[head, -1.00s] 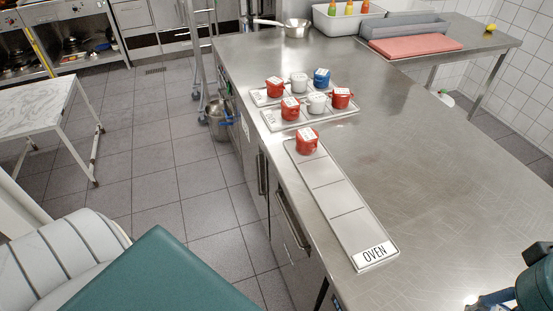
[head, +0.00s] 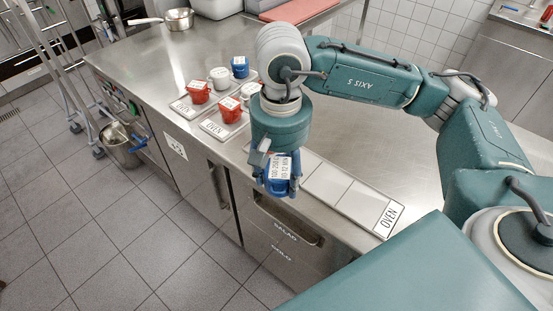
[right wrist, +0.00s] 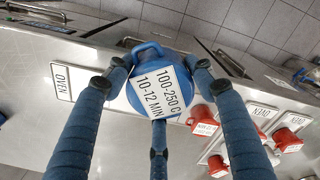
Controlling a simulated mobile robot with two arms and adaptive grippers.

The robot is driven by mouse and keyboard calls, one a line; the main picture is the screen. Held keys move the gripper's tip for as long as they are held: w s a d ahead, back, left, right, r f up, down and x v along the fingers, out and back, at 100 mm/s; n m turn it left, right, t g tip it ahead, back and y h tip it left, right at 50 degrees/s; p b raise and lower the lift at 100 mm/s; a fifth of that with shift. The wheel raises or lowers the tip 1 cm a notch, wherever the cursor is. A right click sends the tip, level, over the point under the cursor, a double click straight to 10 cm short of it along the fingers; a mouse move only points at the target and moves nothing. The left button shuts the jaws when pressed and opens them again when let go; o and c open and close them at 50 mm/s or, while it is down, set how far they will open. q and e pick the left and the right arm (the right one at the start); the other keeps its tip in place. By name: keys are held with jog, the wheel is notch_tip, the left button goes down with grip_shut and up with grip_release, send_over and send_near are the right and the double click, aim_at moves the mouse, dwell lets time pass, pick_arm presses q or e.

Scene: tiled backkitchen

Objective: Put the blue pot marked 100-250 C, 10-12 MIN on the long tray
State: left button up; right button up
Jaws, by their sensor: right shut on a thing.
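My right gripper (head: 277,170) is shut on the blue pot (head: 282,165), whose white label reads 100-250 C, 10-12 MIN. In the right wrist view the three fingers (right wrist: 150,88) close around this blue pot (right wrist: 152,60). The pot is held up off the counter; in the head view it shows before the counter's front edge. The long tray (head: 358,206), with an OVEN label at its near end, lies to its right. Its far end is hidden behind my right arm. The OVEN end of the tray (right wrist: 63,82) shows at left in the right wrist view. My left gripper is out of view.
Two smaller trays (head: 184,108) to the left of my arm hold red (head: 198,91), white (head: 219,78) and blue (head: 240,67) pots. A saucepan (head: 180,18) and a red board (head: 290,9) are at the back. The counter right of the long tray is clear.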

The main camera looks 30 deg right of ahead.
aim_at(279, 155)
jog(key=w+m, duration=0.1)
jog(key=w+d+r+m, duration=0.1)
jog(key=w+m, duration=0.1)
jog(key=shift+d+r+m, duration=0.2)
jog(key=shift+r+m, duration=0.1)
jog(key=shift+m, duration=0.1)
jog(key=w+d+r+m+p, duration=0.1)
jog(key=w+d+r+m, duration=0.3)
jog(key=m, duration=0.6)
jog(key=w+d+r+m+p, duration=0.1)
jog(key=w+d+r+m, duration=0.25)
jog(key=d+m, duration=0.45)
jog(key=f+m, duration=0.1)
jog(key=f, duration=0.4)
jog(key=f+m, duration=0.1)
jog(key=f, duration=0.4)
jog(key=a+f+m, duration=0.1)
jog(key=f, duration=0.4)
jog(key=shift+w+f, duration=0.35)
jog(key=shift+f, duration=0.05)
notch_tip(279, 155, down, 4)
jog(key=shift+a+p, duration=0.1)
jog(key=shift+p, duration=0.45)
jog(key=shift+f, duration=0.35)
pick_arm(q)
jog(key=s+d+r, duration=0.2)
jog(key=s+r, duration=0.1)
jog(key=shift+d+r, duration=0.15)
